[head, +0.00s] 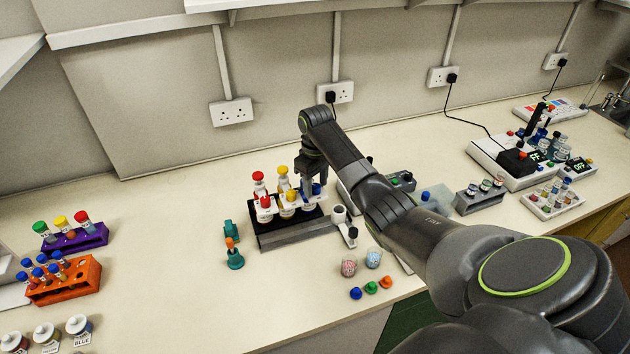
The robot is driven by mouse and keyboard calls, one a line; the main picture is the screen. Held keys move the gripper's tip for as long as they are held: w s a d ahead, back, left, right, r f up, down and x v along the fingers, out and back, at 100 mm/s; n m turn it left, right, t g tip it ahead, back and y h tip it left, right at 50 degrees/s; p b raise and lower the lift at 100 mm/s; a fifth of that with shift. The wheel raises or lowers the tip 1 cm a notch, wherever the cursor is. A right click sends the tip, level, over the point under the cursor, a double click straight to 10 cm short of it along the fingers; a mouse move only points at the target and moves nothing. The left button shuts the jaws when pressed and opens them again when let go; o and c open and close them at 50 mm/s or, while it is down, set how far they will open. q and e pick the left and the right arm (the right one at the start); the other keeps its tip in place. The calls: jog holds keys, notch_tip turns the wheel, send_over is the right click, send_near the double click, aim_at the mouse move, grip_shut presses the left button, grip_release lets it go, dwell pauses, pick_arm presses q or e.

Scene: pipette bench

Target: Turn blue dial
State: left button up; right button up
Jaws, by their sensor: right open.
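A dark stand (300,235) near the middle of the bench holds a row of bottles with red, yellow and blue parts. A small blue round part (316,189), which looks like the blue dial, shows at the right end of this row. My right gripper (309,184) points down over this right end, its fingers open and right at the blue part. I cannot tell whether they touch it. The gripper and arm hide part of the bottle there. My left gripper is not in view.
A teal and orange item (234,255) stands left of the stand. Purple (75,240) and orange (65,282) racks are at far left. Two small beakers (349,266) and loose coloured caps (371,287) lie in front. Bench devices (510,165) fill the right. The left-middle bench is clear.

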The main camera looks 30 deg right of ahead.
jog(key=shift+s+a+r, duration=0.1)
jog(key=shift+c, duration=0.5)
jog(key=c, duration=0.9)
jog(key=shift+m, duration=0.3)
jog(key=m, duration=0.3)
jog(key=shift+m, duration=0.3)
jog(key=m, duration=0.3)
jog(key=shift+m, duration=0.3)
jog(key=m, duration=0.4)
jog(key=shift+m, duration=2.2)
